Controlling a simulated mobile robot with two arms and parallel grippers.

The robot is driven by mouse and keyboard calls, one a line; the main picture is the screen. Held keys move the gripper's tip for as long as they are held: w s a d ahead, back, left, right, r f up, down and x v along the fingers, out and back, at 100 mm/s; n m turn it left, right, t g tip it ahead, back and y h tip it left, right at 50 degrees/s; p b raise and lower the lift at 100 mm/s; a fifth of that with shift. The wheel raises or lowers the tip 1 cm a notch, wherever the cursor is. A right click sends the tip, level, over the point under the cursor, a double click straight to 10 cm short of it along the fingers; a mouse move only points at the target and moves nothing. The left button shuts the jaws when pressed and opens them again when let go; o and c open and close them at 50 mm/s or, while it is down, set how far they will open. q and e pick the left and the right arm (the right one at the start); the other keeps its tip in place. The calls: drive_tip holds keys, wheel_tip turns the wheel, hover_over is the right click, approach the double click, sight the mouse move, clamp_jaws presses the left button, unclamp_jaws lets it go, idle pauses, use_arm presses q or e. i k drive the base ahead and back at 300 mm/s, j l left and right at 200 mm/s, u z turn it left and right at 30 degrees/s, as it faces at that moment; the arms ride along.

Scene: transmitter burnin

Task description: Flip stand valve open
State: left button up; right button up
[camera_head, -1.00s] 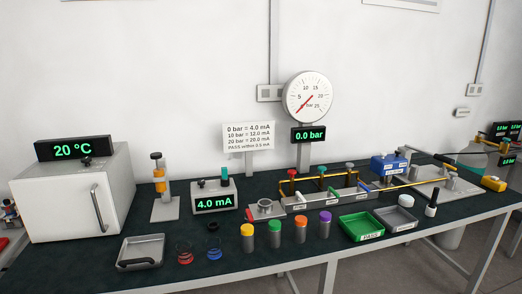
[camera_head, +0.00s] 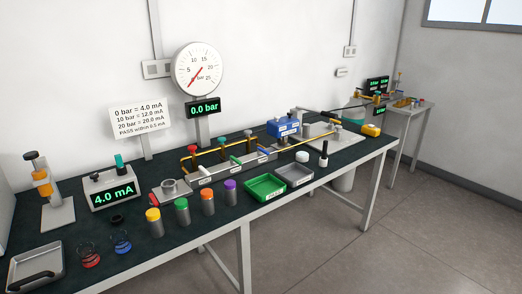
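The valve stand (camera_head: 215,176) is a grey block on the dark bench with brass pipe along it. The pressure gauge (camera_head: 198,68) stands behind, with a display (camera_head: 203,108) reading 0.0 bar. Neither gripper is in view.
Several colour-capped cylinders (camera_head: 182,212) stand before the valve stand. A green tray (camera_head: 265,188) and a grey tray (camera_head: 294,175) lie to their right. A blue pump-like unit (camera_head: 283,128) stands behind. A 4.0 mA meter (camera_head: 112,190) is at left. Open floor (camera_head: 340,235) lies in front.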

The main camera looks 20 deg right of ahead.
sight(260, 149)
drive_tip(key=i+l+z, duration=0.15)
drive_tip(key=i+l, duration=0.65)
drive_tip(key=i+l+z, duration=0.1)
drive_tip(key=i+l, duration=0.6)
drive_tip(key=i, duration=0.25)
